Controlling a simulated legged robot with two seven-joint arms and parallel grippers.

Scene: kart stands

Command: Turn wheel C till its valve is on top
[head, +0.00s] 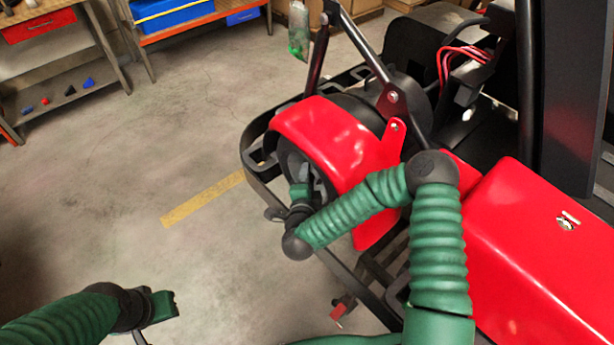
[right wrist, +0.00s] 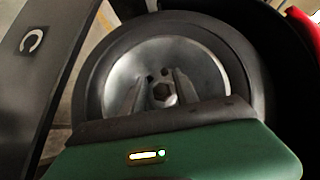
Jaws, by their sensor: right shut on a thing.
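Wheel C (right wrist: 94,75), a black tyre on a silver rim, fills the right wrist view; a pale letter C shows on the dark bar (right wrist: 36,60) beside it. In the head view the wheel (head: 288,158) is mostly hidden under a red fender (head: 325,135). My right gripper (head: 301,190) reaches in at the wheel's face. In the right wrist view its two fingers (right wrist: 158,88) stand either side of the hub's hex centre, shut on the wheel. I cannot make out the valve. My left gripper (head: 160,306) is low at the left, away from the kart; its jaws are unclear.
A black bumper rail (head: 250,165) curves around the wheel. The red kart body (head: 530,260) lies to the right. Dark struts (head: 362,50) rise above the fender. Shelves with a blue bin (head: 172,14) stand at the back left. The floor at left is open, with a yellow stripe (head: 203,200).

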